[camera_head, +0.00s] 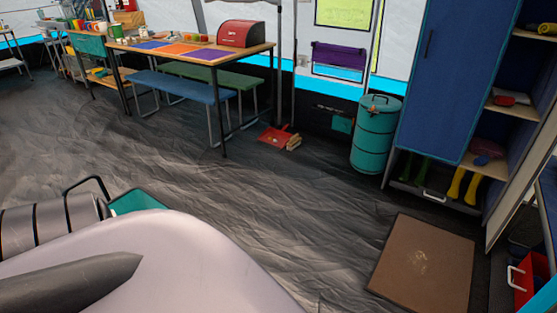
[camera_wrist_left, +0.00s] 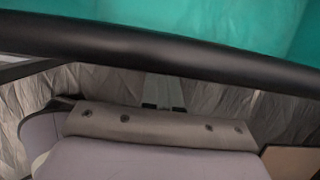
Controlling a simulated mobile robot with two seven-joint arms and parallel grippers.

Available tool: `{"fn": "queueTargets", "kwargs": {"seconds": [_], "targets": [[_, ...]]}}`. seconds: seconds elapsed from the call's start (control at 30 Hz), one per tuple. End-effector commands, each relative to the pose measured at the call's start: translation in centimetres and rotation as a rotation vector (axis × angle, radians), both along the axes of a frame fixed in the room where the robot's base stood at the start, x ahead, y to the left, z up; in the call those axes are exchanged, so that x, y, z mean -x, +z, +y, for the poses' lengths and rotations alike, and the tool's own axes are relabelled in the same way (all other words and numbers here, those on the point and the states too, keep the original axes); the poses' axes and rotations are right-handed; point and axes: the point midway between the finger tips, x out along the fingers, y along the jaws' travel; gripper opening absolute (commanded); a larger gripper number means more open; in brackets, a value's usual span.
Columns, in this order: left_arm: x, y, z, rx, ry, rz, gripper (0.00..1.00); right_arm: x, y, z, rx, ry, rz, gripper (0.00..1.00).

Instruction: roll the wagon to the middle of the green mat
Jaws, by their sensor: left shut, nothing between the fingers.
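A teal tub-like thing with a black bar handle, which looks like the wagon (camera_head: 139,201), shows at the lower left of the head view, mostly hidden by my own body. In the left wrist view a black bar (camera_wrist_left: 200,54) crosses close to the camera, with a teal surface (camera_wrist_left: 190,18) above it. What seem to be the fingertips of my left gripper (camera_wrist_left: 163,104) show small below the bar, shut and empty. My right gripper is not in view. I see no green mat on the floor.
A brown mat (camera_head: 424,266) lies on the floor at the lower right, before a blue cabinet (camera_head: 448,75). A teal canister (camera_head: 375,135), a red dustpan (camera_head: 273,137) and benches by a table (camera_head: 262,47) stand farther back. The grey floor between is clear.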

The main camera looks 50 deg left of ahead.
Motion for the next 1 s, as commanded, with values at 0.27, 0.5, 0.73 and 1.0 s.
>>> {"fn": "queueTargets", "kwargs": {"seconds": [0.27,0.5,0.73,1.0], "targets": [[0.4,0.0,1.2,-0.002,0.0,0.002,0.0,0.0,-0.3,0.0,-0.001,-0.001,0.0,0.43],[0.7,0.0,2.2,-0.003,0.0,0.001,0.0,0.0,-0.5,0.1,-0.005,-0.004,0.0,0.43],[1.0,0.0,3.0,-0.002,-0.001,0.002,0.0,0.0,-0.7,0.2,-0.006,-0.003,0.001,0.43],[1.3,0.0,4.1,-0.003,-0.001,0.001,0.0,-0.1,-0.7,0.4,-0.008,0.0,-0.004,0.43]]}}
